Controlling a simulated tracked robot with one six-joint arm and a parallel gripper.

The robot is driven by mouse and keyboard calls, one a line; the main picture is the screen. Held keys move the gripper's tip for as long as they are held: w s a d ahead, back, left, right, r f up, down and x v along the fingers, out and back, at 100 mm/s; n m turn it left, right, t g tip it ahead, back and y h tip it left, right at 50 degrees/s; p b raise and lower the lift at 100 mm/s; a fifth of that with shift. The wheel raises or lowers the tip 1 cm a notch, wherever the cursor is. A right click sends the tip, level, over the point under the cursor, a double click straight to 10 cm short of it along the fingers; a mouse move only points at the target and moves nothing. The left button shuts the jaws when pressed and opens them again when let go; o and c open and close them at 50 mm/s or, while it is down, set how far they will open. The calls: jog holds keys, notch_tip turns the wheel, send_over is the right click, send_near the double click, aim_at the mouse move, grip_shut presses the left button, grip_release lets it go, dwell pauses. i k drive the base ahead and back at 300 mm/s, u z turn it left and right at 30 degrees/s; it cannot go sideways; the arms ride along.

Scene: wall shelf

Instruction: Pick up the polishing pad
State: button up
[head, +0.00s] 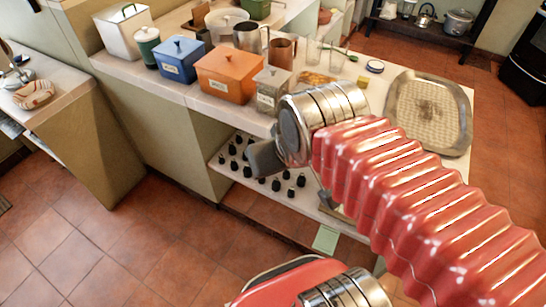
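I cannot tell for sure which thing is the polishing pad. A small yellow block (362,82) lies on the counter beside the large tray, and a flat light-green square (325,239) lies low by the front of the shelf unit. Either could be a pad; both are small in view. My gripper (264,159) shows only as a dark grey part at the end of my red arm, in front of the lower shelf. Its fingers are not clear, and I see nothing held in it. My arm hides part of the counter and shelf.
A large tray (430,112) lies at the right. The lower shelf (222,163) holds several black knob-like pieces. The tiled floor at left is clear.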

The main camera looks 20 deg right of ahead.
aim_at(363, 83)
jog(key=z, duration=1.15)
jog(key=k, duration=0.45)
jog(key=z, duration=0.1)
jog(key=i, duration=0.5)
